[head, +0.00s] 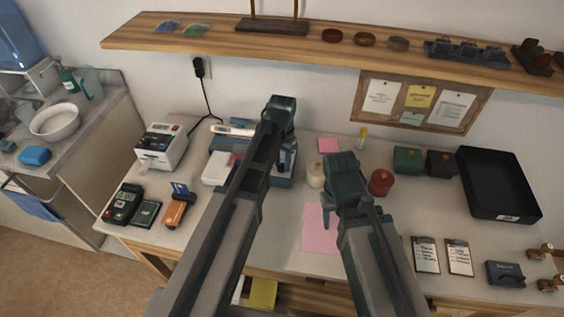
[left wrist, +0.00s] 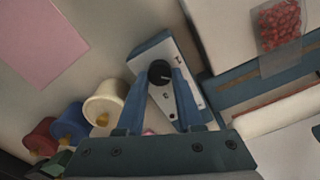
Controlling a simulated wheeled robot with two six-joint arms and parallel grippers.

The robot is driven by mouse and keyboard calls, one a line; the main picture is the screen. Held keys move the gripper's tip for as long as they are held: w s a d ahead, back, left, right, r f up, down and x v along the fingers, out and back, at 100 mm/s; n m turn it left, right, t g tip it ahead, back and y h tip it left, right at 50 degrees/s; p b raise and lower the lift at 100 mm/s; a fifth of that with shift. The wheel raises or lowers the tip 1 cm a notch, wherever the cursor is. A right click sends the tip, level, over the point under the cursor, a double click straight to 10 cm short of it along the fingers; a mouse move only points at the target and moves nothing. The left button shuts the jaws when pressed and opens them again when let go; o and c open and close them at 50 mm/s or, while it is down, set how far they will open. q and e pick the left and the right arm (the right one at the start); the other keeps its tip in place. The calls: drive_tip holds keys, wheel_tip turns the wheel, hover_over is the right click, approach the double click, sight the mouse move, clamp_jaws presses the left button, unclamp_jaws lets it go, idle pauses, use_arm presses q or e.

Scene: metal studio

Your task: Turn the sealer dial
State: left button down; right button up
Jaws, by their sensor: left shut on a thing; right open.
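The sealer (head: 283,182) is a blue and white device on the bench in the head view, largely hidden behind my left arm. In the left wrist view, its small black round dial (left wrist: 158,70) sits on a white end panel (left wrist: 166,103) with blue sides. The blue fingers of my left gripper (left wrist: 163,76) are shut on the dial, one on each side. In the head view my left gripper (head: 280,108) shows from behind and its fingertips are hidden. My right gripper (head: 343,172) is open over the bench, right of the sealer, apparently empty.
A cream spool (head: 315,175) and a red spool (head: 381,182) stand close to my right gripper. A label printer (head: 162,146) and card terminal (head: 122,204) are at the left. A black tray (head: 498,184) is at the right. A wooden shelf (head: 210,38) runs above.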

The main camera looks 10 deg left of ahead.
sight(282, 165)
use_arm(q)
drive_tip(key=shift+m, duration=1.6)
drive_tip(key=c, duration=0.5)
unclamp_jaws()
drive_tip(key=shift+c, duration=0.2)
drive_tip(key=shift+r, duration=0.1)
use_arm(e)
drive_tip(key=shift+r, duration=0.1)
use_arm(q)
wheel_tip(282, 165, up, 14)
drive_tip(key=p, duration=1.3)
drive_tip(key=shift+f+p, duration=0.2)
drive_tip(key=shift+p, duration=0.2)
use_arm(e)
wheel_tip(282, 165, up, 14)
drive_tip(key=shift+f, duration=0.2)
